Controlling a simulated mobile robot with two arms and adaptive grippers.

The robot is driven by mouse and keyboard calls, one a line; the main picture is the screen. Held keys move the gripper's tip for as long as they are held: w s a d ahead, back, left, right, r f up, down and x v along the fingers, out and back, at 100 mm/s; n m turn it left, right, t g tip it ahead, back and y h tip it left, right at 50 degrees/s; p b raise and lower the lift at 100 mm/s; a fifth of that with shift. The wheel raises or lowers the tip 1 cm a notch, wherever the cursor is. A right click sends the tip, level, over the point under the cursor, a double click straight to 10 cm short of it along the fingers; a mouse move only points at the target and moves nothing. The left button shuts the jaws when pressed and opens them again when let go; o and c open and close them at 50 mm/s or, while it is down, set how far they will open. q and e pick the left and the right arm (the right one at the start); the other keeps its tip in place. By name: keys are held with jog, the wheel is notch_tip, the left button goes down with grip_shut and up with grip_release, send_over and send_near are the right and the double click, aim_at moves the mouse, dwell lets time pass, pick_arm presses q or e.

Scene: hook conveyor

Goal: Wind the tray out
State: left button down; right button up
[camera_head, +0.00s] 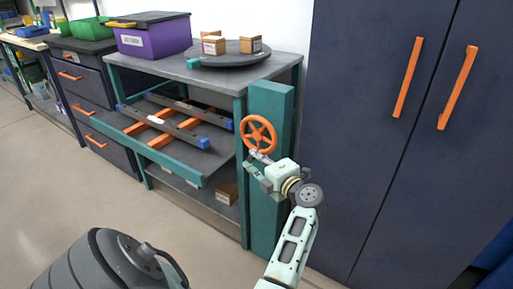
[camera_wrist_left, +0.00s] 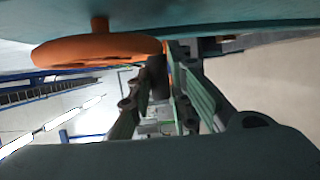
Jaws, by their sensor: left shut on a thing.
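The orange handwheel (camera_head: 259,134) is mounted on the teal post (camera_head: 266,215) at the workbench's right front corner. It shows edge-on in the left wrist view (camera_wrist_left: 95,52). My left gripper (camera_head: 259,160) is at the wheel's lower rim, shut on the wheel. In the left wrist view my left gripper's fingers (camera_wrist_left: 166,62) meet at the wheel's right edge, and the exact contact is partly hidden. The tray (camera_head: 150,150), dark with a teal front edge, sticks out from under the bench top on the left. Grey bars with blue ends and an orange frame lie on it. My right gripper is not in view.
The bench top (camera_head: 178,67) carries a purple bin (camera_head: 153,38) and a round dark turntable (camera_head: 230,56) with small boxes. A dark cabinet (camera_head: 375,140) with orange handles stands close on the right. The floor (camera_head: 60,190) in front of the tray is clear.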

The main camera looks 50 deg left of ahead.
pick_arm(q)
jog(key=shift+w+r, duration=0.1)
jog(key=shift+r, duration=0.1)
jog(key=c, duration=1.7)
grip_release()
jog(key=shift+o, duration=0.2)
jog(key=shift+f, duration=0.1)
jog(key=shift+f, duration=0.15)
